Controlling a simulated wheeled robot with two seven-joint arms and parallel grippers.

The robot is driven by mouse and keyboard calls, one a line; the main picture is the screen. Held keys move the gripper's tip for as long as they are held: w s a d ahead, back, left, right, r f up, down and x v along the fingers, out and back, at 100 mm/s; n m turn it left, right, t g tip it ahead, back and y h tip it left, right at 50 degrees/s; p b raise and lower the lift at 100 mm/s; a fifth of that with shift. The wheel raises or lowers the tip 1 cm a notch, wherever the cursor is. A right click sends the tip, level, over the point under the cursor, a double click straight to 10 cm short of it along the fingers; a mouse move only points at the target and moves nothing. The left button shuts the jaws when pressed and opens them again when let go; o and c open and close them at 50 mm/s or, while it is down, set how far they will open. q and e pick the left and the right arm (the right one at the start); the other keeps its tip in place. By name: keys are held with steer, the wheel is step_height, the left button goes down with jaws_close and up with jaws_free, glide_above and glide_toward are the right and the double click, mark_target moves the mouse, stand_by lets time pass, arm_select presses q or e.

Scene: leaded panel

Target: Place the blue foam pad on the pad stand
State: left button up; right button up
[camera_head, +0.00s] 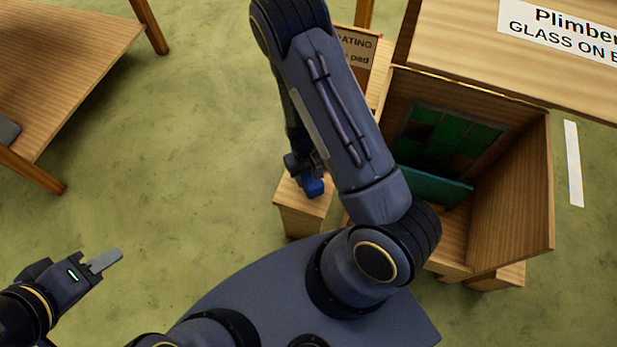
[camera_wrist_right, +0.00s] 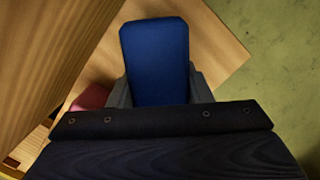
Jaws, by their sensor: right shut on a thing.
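The blue foam pad (camera_head: 313,187) is held in my right gripper (camera_head: 308,172), over a small wooden stand (camera_head: 303,220), which I take for the pad stand. In the right wrist view the pad (camera_wrist_right: 155,60) stands out between the two grey fingers (camera_wrist_right: 160,92), with a pale wooden surface (camera_wrist_right: 208,50) behind it. I cannot tell whether the pad touches the stand's top. My right arm hides part of this area. My left gripper (camera_head: 105,262) is at the lower left, away from the pad; its finger gap is not clear.
An open wooden box (camera_head: 520,190) right of my arm holds a green leaded glass panel (camera_head: 450,135) and a teal piece (camera_head: 435,187). A pink object (camera_wrist_right: 92,97) shows beside the right gripper. A wooden table (camera_head: 60,60) stands at upper left. Green floor between is clear.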

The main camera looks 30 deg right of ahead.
steer(key=shift+f, duration=0.75)
steer(key=shift+f, duration=0.15)
steer(key=o, duration=1)
steer(key=shift+r, duration=0.25)
steer(key=r+p, duration=0.1)
steer(key=r, duration=0.3)
steer(key=w+r+p, duration=0.1)
steer(key=r, duration=0.2)
steer(key=r+p, duration=0.1)
steer(key=r, duration=0.3)
steer(key=shift+w+r+p, duration=0.35)
steer(key=shift+w+p, duration=0.05)
